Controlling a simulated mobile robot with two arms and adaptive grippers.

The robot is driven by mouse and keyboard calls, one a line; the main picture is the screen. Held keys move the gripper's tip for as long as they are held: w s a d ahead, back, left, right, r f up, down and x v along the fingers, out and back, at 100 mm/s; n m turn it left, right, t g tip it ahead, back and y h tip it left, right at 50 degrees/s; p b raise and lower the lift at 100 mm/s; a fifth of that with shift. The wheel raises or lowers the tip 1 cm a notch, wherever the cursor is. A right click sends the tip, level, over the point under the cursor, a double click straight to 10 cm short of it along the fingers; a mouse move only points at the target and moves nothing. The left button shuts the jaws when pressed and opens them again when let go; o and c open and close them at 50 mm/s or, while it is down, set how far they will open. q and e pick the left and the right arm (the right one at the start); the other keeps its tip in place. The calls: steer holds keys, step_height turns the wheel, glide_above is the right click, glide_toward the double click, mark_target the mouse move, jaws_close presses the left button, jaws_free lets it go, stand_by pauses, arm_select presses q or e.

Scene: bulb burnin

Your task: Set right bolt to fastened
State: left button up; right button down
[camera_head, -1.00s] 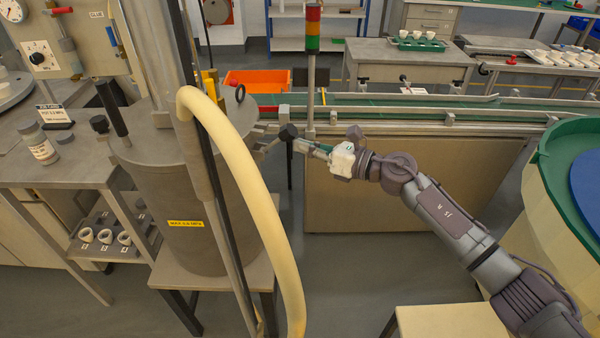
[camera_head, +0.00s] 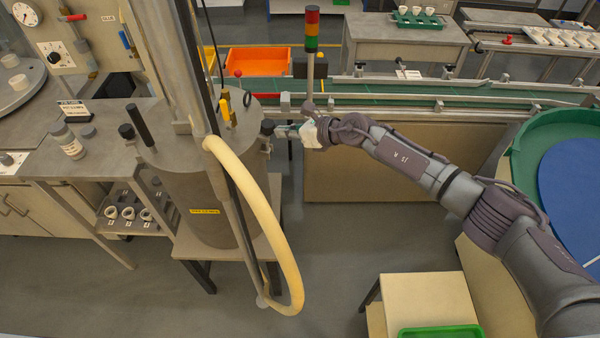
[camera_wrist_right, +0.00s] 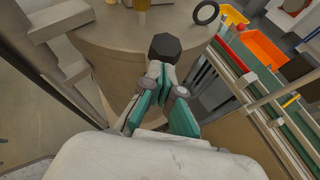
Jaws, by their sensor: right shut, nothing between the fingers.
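The tank (camera_head: 208,190) is a grey cylinder with a flat lid. The right bolt has a dark faceted knob (camera_head: 267,127) at the right edge of the lid. In the wrist view this knob (camera_wrist_right: 165,47) stands against the lid rim, just beyond my fingertips. Its shank is mostly hidden by the fingers. My right gripper (camera_head: 287,131) is right of the bolt at lid height, pointing left. In the wrist view its teal-padded fingers are closed with nothing between them; whether they touch the bolt I cannot tell. My left gripper is out of view.
A thick cream hose (camera_head: 262,205) and a column stand in front of the tank. A signal tower (camera_head: 311,45) and the green conveyor (camera_head: 400,100) are behind my right gripper. An orange bin (camera_head: 257,61) is beyond. Open floor lies right of the tank.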

steer(key=shift+w+a+r, duration=0.1)
steer(key=shift+a+r, duration=0.1)
steer(key=shift+a, duration=0.2)
steer(key=shift+w+a+r, duration=0.1)
steer(key=shift+a+r, duration=0.05)
steer(key=shift+a, duration=0.25)
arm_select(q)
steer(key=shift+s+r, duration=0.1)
arm_select(e)
steer(key=shift+a+r, duration=0.2)
